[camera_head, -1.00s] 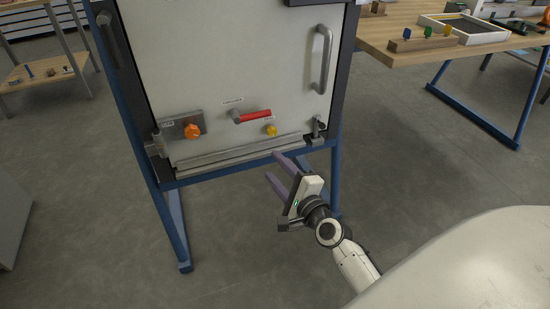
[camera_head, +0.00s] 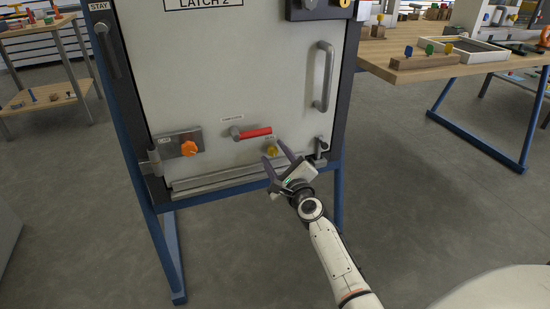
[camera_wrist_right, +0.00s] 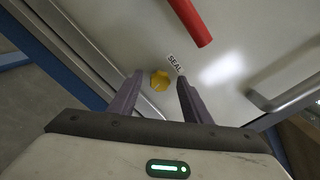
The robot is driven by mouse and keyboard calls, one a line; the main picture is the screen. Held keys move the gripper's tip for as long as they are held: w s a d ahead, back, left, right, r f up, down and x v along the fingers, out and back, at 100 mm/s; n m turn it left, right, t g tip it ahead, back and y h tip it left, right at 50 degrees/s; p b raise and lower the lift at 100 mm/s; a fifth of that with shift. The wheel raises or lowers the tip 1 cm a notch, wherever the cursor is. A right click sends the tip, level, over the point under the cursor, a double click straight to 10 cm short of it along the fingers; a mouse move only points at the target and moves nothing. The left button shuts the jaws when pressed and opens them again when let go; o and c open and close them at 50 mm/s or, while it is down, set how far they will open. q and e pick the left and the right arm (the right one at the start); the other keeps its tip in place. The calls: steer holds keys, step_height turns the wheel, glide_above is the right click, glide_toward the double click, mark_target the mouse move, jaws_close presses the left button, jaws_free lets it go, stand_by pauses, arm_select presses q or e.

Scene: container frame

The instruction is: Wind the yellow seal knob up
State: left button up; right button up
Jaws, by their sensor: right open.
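The yellow seal knob (camera_head: 271,151) is small and sits low on the white panel, below the red-handled lever (camera_head: 252,133). In the right wrist view the yellow knob (camera_wrist_right: 159,81) shows between and beyond the two finger tips, beside a label reading SEAL (camera_wrist_right: 175,64). My right gripper (camera_head: 273,152) is open, with its purple-grey fingers on either side of the knob in the picture. In the right wrist view the open right gripper (camera_wrist_right: 159,82) holds nothing, and I see no contact with the knob. My left gripper is not in view.
An orange knob (camera_head: 189,148) on a grey plate is left of the lever. A vertical handle (camera_head: 323,76) and a small black latch (camera_head: 320,146) are on the right. A ledge (camera_head: 228,176) runs below. A wooden table (camera_head: 460,68) stands at the right.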

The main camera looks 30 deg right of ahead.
steer(key=shift+w, duration=0.15)
steer(key=c, duration=1)
steer(key=shift+c, duration=0.2)
